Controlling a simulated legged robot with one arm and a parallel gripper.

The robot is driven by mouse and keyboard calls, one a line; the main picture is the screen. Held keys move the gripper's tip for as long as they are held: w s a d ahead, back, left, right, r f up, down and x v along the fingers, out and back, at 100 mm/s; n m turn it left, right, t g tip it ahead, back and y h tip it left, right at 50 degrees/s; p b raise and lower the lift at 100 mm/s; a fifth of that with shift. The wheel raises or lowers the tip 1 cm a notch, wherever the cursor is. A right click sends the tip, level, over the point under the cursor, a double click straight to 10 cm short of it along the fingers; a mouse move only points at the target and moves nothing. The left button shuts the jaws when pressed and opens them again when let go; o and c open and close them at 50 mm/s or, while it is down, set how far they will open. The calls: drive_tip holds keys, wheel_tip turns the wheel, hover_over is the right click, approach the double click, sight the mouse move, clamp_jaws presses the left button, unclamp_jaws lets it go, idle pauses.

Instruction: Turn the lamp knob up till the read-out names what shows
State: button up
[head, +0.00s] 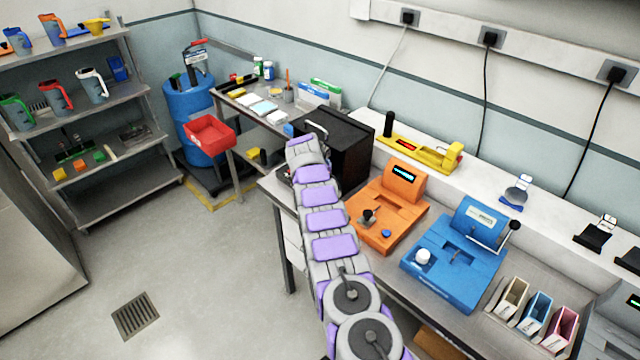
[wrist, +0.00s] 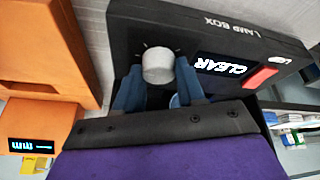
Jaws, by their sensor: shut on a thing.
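The lamp box (head: 350,140) is a black box on the bench beyond the end of my arm. In the wrist view the lamp box (wrist: 205,28) carries its white name lettering. Its pale round knob (wrist: 158,64) stands on the front face, with small tick marks around it. My gripper (wrist: 160,88) has its two blue fingers on either side of the knob and is shut on it. The read-out (wrist: 222,66) to the right of the knob reads CLEAR in white letters. In the head view my fingers and the knob are hidden.
A red block-like part (wrist: 260,77) sits right of the read-out. The orange unit (head: 390,205) with a lit display stands close right of the lamp box, then the blue unit (head: 455,250). A red bin (head: 210,135) stands left. The floor (head: 190,270) left is clear.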

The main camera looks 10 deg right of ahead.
drive_tip(key=shift+w+a+r, duration=0.1)
drive_tip(key=shift+r, duration=0.05)
drive_tip(key=o, duration=1)
drive_tip(key=p+v, duration=0.1)
drive_tip(key=v, duration=1.6)
drive_tip(key=shift+a, duration=0.1)
